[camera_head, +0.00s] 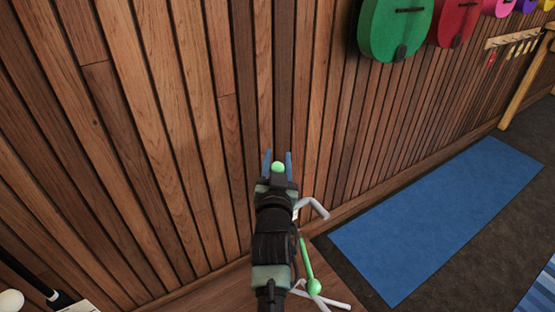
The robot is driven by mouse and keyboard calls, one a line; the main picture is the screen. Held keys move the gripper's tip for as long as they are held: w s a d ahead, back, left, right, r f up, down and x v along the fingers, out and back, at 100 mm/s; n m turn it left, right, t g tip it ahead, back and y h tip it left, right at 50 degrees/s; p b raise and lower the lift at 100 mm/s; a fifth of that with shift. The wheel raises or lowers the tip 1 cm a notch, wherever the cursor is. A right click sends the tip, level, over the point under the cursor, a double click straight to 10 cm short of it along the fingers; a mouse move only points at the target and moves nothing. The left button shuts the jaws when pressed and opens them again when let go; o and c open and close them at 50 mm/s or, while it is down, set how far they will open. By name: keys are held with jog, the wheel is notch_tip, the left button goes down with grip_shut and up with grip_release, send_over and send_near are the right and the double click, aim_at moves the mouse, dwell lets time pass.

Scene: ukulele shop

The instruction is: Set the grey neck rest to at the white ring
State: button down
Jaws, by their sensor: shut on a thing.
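My gripper (278,164) is at the middle of the view, its two blue-grey fingers closed on a green ball (278,168). What the ball is attached to is hidden behind my gripper. A pale grey bent bar (316,208), which may be the neck rest, sticks out to the right of my gripper. Below it, a green rod (306,262) ends in a second green ball (314,287). Pale grey bars (325,299) spread out at the bottom, like feet. My arm covers much of this stand. I cannot make out a white ring.
A wooden slat wall (170,120) fills the left and the back. Green (395,30) and red (457,22) cases hang on it at upper right. A blue mat (430,220) lies on the dark floor at right. A white ball (11,301) and a black bar (35,286) show at lower left.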

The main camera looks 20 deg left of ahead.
dwell(0.4)
notch_tip(320, 180, up, 16)
jog(key=p, duration=1.2)
jog(key=shift+r+p, duration=0.15)
jog(key=shift+p, duration=0.2)
jog(key=shift+c, duration=2.3)
grip_release()
jog(key=shift+f, duration=0.25)
jog(key=shift+s, duration=0.1)
jog(key=p+v, duration=0.1)
jog(key=v, duration=1.2)
jog(key=shift+p, duration=0.4)
